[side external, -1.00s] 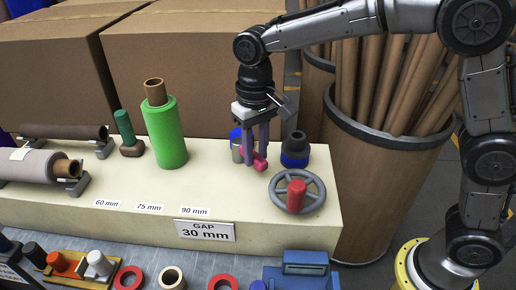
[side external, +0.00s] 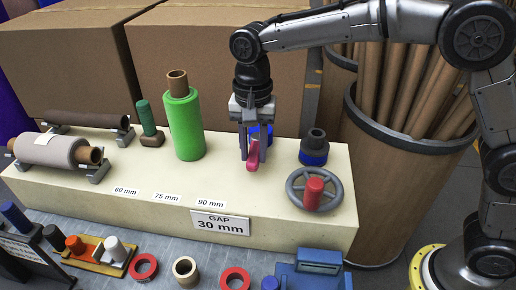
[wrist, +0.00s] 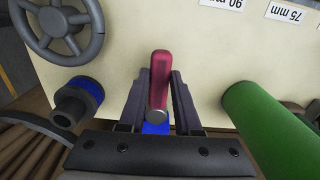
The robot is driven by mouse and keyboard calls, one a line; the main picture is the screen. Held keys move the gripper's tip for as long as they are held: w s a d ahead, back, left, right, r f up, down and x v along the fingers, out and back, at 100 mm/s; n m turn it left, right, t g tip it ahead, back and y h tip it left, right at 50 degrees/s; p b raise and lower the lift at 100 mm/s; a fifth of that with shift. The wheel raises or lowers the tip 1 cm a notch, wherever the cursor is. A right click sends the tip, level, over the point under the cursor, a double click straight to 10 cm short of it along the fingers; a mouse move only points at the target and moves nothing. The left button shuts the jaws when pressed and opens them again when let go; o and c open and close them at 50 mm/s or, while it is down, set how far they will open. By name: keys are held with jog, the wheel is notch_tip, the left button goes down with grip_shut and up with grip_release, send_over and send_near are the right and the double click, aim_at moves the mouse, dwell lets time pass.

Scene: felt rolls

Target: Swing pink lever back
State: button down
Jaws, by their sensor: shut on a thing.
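The pink lever (side external: 253,155) stands on the cream bench top, between the green roll and the grey handwheel. My gripper (side external: 249,154) is over it with the fingers pointing down, one on each side of the lever. In the wrist view the pink lever (wrist: 159,82) lies between the two dark fingers of my gripper (wrist: 160,90), with its grey round end towards the palm. The gripper is shut on the lever. A blue part (wrist: 156,128) shows just behind the lever; the lever's pivot is hidden.
The green roll (side external: 184,125) stands to the left. Cardboard boxes (side external: 225,50) stand behind. The bench front holds a gap sign (side external: 220,222).

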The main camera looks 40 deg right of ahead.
aim_at(253, 154)
jog(key=shift+w+a+r, duration=0.1)
jog(key=shift+w, duration=0.05)
dwell(0.4)
jog(key=c, duration=0.6)
grip_release()
notch_tip(253, 154, up, 14)
